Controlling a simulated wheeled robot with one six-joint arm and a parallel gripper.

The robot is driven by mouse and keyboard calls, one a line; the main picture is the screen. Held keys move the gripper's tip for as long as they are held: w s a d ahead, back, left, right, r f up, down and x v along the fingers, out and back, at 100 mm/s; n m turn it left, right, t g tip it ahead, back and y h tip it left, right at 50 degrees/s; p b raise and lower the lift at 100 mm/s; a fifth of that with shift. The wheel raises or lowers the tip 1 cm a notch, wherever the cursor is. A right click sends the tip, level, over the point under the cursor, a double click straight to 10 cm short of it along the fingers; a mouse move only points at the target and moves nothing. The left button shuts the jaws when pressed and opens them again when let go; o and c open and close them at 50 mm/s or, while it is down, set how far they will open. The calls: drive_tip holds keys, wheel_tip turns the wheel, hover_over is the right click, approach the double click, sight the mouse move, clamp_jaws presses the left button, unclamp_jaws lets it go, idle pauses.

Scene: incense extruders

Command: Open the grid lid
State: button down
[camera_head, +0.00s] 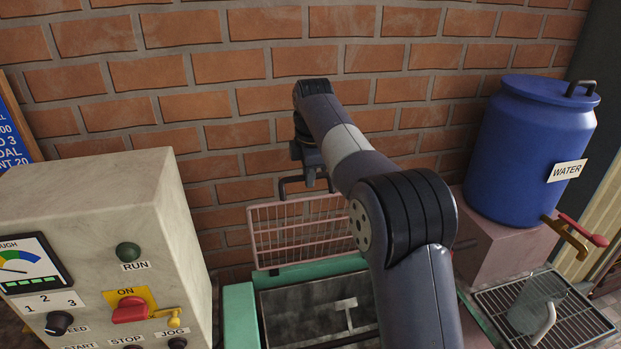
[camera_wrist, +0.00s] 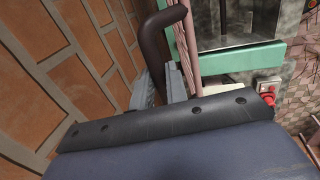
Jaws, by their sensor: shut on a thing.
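The grid lid (camera_head: 291,244) is a pink wire grid with a frame. In the head view it stands raised, roughly upright, behind the open green-rimmed trough (camera_head: 240,315), near the brick wall. Its edge also shows in the wrist view as pink bars (camera_wrist: 187,45). A dark bent handle (camera_head: 284,188) sits at the lid's top edge; it shows large in the wrist view (camera_wrist: 150,75). My gripper (camera_head: 309,180) is shut on this handle, with its grey fingers (camera_wrist: 159,90) around it. My arm hides the lid's right end.
The trough has a dark interior with a pale T-shaped part (camera_head: 346,306). A control box (camera_head: 110,215) with knobs stands at left. A blue water barrel (camera_head: 527,150) on a pink block and a drain grate (camera_head: 580,325) are at right. The brick wall (camera_head: 230,68) is close behind.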

drive_tip(key=shift+w+f, duration=0.1)
drive_tip(key=shift+f, duration=0.2)
drive_tip(key=c, duration=1.6)
unclamp_jaws()
drive_tip(key=shift+w, duration=0.2)
drive_tip(key=shift+o, duration=1)
drive_tip(key=shift+s+r, duration=0.1)
drive_tip(key=shift+r, duration=0.05)
drive_tip(key=v, duration=1)
drive_tip(key=shift+r, duration=0.35)
drive_tip(key=shift+f, duration=0.1)
drive_tip(key=x, duration=1)
drive_tip(key=shift+f, duration=0.2)
drive_tip(key=shift+s, duration=0.1)
drive_tip(key=shift+r, duration=0.1)
